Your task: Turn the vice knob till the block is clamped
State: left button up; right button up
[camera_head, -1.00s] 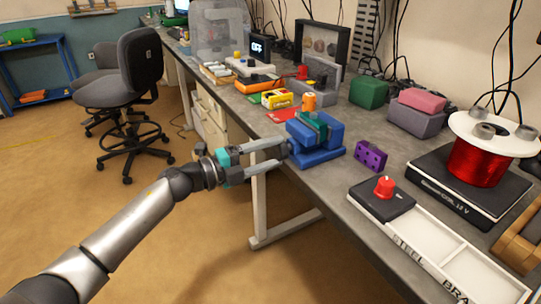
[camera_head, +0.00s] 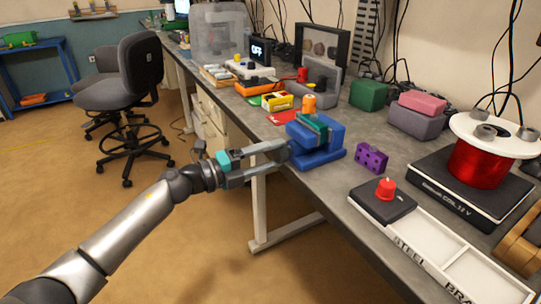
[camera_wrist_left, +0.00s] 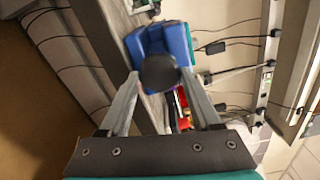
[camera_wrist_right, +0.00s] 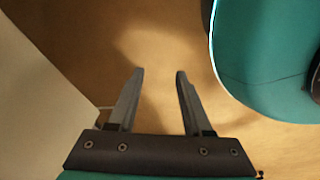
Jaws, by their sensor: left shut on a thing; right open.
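The blue vice (camera_head: 318,145) stands at the front edge of the workbench; it also shows in the left wrist view (camera_wrist_left: 172,40). A teal block (camera_head: 312,124) sits in its top, between the jaws. An orange piece (camera_head: 309,103) stands behind it. The vice knob, a dark round disc (camera_wrist_left: 160,72), faces the left wrist camera. My left gripper (camera_head: 284,156) is shut on the knob, with one finger on each side. My right gripper (camera_wrist_right: 154,76) is open and empty over bare floor in the right wrist view; it is not in the head view.
A purple block (camera_head: 371,158) lies right of the vice. A black box with a red knob (camera_head: 386,188) and a white sorting tray (camera_head: 428,238) are nearer. A red coil (camera_head: 478,164) stands at the right. An office chair (camera_head: 122,75) stands on the floor at the left.

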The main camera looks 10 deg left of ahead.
dwell(0.5)
pick_arm(q)
jog(key=o, duration=1.3)
jog(key=shift+o, duration=0.2)
jog(key=shift+s+a, duration=0.15)
jog(key=shift+a, duration=0.05)
jog(key=p+v, duration=0.1)
jog(key=v, duration=1.3)
jog(key=shift+s+a+p, duration=0.25)
jog(key=shift+a+p, duration=0.05)
pick_arm(e)
jog(key=s, duration=0.1)
jog(key=s+d, duration=0.2)
jog(key=shift+d+f, duration=0.1)
jog(key=shift+f, duration=0.15)
pick_arm(q)
jog(key=shift+r, duration=0.1)
